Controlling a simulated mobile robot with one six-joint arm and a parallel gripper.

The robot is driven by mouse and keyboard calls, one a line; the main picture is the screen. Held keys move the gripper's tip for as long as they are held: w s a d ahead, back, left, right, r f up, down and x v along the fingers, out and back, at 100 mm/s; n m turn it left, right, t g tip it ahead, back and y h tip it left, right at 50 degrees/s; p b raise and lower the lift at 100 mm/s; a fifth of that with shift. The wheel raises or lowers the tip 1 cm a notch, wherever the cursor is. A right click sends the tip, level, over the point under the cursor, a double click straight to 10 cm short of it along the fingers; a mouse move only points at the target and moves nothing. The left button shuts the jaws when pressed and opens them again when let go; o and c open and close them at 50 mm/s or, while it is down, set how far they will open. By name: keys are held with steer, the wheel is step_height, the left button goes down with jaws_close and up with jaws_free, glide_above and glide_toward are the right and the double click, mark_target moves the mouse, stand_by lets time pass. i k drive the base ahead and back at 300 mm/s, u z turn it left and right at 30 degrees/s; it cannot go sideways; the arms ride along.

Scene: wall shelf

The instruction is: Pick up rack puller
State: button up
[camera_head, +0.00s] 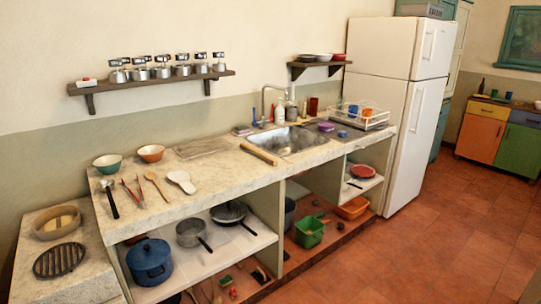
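I cannot pick out a rack puller with certainty. Several long utensils lie on the counter's left part: a dark-handled utensil (110,198), a red-handled tool (132,193), a wooden spoon (154,184) and a white spoon-shaped piece (181,181). A small white and red item (88,82) sits at the left end of the long wall shelf (150,85), left of several metal pots. It is too small to name. My gripper is not in view.
The stone counter (225,172) holds two bowls, a rolling pin (258,154), a sink (290,140) and a dish rack (359,114). A blue pot (150,262) and pans stand below. A white fridge (403,100) stands right. The tiled floor (420,240) in front is clear.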

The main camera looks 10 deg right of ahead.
mark_target(274, 163)
steer(key=z, duration=0.05)
steer(key=k, duration=0.2)
steer(key=u, duration=0.2)
steer(key=i, duration=0.95)
steer(key=u, duration=4.15)
steer(key=i, duration=0.1)
steer(key=z, duration=2.9)
